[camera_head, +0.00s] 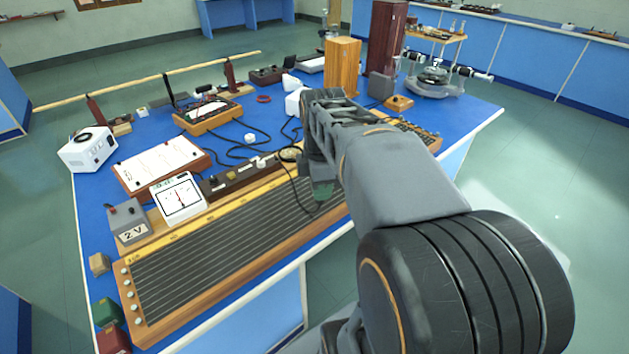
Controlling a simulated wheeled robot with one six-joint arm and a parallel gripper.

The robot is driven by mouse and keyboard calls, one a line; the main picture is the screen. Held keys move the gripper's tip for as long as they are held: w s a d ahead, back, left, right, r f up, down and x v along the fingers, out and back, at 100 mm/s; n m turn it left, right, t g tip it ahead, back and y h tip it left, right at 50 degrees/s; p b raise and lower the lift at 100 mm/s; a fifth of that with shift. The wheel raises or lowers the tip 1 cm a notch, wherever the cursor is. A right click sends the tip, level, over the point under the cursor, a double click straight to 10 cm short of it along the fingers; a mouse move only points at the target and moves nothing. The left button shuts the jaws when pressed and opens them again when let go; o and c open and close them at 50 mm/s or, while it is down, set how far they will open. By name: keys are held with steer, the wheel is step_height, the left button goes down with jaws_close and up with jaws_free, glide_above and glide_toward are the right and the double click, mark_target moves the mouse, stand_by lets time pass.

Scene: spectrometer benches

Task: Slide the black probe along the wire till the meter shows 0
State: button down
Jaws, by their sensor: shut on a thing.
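The wire board (225,254), a long wooden board with several parallel wires, lies along the near side of the blue bench. The white meter (180,199) stands behind its left part; its red needle is near upright in mid-dial, but the scale is too small to read. My gripper (321,198) points down over the right part of the wires and is shut on the black probe, which is mostly hidden by the fingers. A dark lead (300,203) runs to it from behind. I cannot tell whether the probe tip touches a wire.
A grey 2 V box (128,222) stands left of the meter. Behind the board are a white sheet on a brown board (160,166), loose black cables (237,152) and a wooden block (342,67). Small green (106,312) and red (113,340) blocks sit at the left front corner.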

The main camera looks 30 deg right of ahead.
steer(key=shift+n, duration=0.4)
steer(key=w+f, duration=0.2)
steer(key=w+a+f, duration=0.1)
steer(key=w+f, duration=0.1)
steer(key=w+f+b, duration=0.1)
steer(key=f, duration=0.2)
steer(key=shift+w+a, duration=0.15)
steer(key=shift+w, duration=0.25)
glide_above(288, 205)
steer(key=f, duration=0.4)
steer(key=shift+s+d, duration=0.3)
steer(key=shift+d, duration=0.05)
steer(key=shift+w+d+r+m, duration=0.1)
steer(key=shift+w+r+m, duration=0.1)
steer(key=shift+w+m, duration=0.35)
steer(key=shift+b, duration=0.35)
steer(key=shift+f, duration=0.25)
steer(key=shift+f+b, duration=0.3)
steer(key=shift+b, duration=0.15)
steer(key=shift+s+a, duration=0.1)
steer(key=shift+a, duration=0.35)
steer(key=shift+s+f, duration=0.15)
steer(key=shift+f, duration=0.15)
